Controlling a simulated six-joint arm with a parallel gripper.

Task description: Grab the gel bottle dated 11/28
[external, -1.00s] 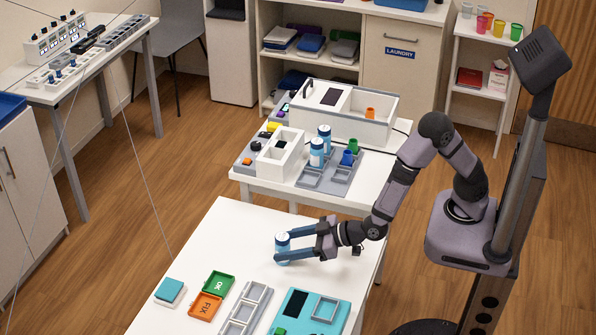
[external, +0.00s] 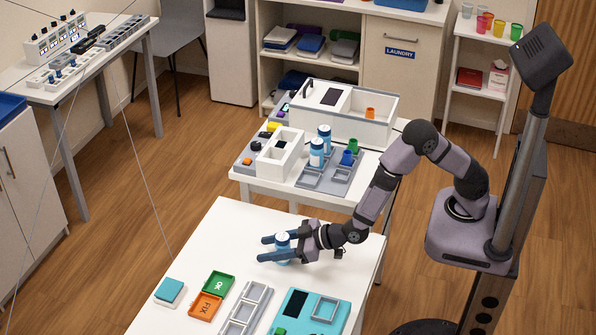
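A small white-and-blue bottle (external: 283,239) stands upright on the front white table. My gripper (external: 263,249) is around it from the right, one finger behind the bottle and one in front. The fingertips reach past its left side. Whether the fingers press on the bottle cannot be told. Two similar white-and-blue bottles, a nearer one (external: 317,152) and a farther one (external: 324,136), stand on the grey tray of the rear table. The dates on the labels are too small to read.
On the front table (external: 225,240) lie a teal block (external: 169,291), a green tray (external: 218,284), an orange tray (external: 206,305), a grey compartment tray (external: 246,308) and a teal panel (external: 312,314). The tabletop left of my gripper is clear. A white bin (external: 355,127) stands on the rear table.

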